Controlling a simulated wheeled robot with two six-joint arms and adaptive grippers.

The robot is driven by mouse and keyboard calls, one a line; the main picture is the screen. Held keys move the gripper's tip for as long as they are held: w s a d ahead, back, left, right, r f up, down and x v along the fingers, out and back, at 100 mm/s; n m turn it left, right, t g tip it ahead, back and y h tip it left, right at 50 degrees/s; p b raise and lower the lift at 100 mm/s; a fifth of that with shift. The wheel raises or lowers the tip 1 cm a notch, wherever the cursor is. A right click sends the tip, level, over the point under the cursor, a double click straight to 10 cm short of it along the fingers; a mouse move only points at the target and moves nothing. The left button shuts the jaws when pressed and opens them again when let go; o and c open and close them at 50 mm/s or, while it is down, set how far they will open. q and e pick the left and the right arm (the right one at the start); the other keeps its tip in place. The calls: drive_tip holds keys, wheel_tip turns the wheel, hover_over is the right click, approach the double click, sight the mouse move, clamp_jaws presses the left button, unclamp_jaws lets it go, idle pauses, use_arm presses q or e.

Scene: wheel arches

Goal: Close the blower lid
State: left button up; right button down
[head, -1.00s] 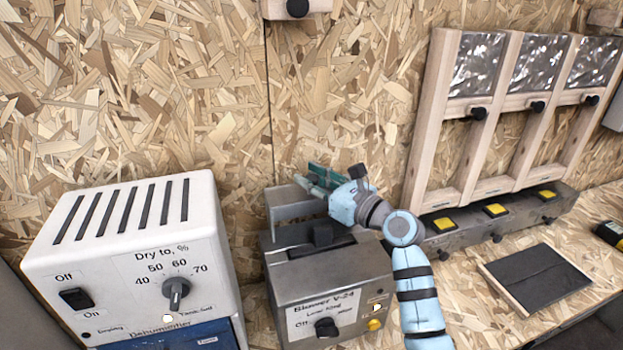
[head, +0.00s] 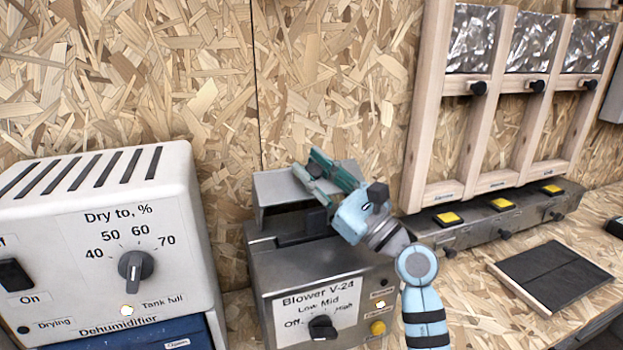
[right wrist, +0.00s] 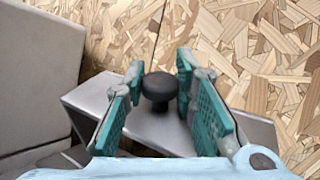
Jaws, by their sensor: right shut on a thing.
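The blower (head: 262,262) is a grey metal box with a labelled dial on its front. Its metal lid (head: 275,188) stands raised at the back, with a dark gap below it. My right gripper (head: 318,178) is at the lid's right part. In the right wrist view its green-padded fingers (right wrist: 158,95) lie on both sides of the lid's black knob (right wrist: 159,88), shut on it. The lid's metal plate (right wrist: 250,132) shows below and beside the fingers there. In the head view the fingers mostly hide the knob. My left gripper is not in view.
A white dehumidifier (head: 75,235) stands close on the left of the blower. A wooden frame (head: 425,120) with foil panels and a row of yellow buttons (head: 502,205) is on the right. A dark panel (head: 555,275) lies on the bench. The chipboard wall is close behind.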

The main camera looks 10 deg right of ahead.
drive_tip(key=c, duration=1.3)
unclamp_jaws()
drive_tip(key=v, duration=1.2)
drive_tip(key=shift+d, duration=0.1)
drive_tip(key=shift+f, duration=0.1)
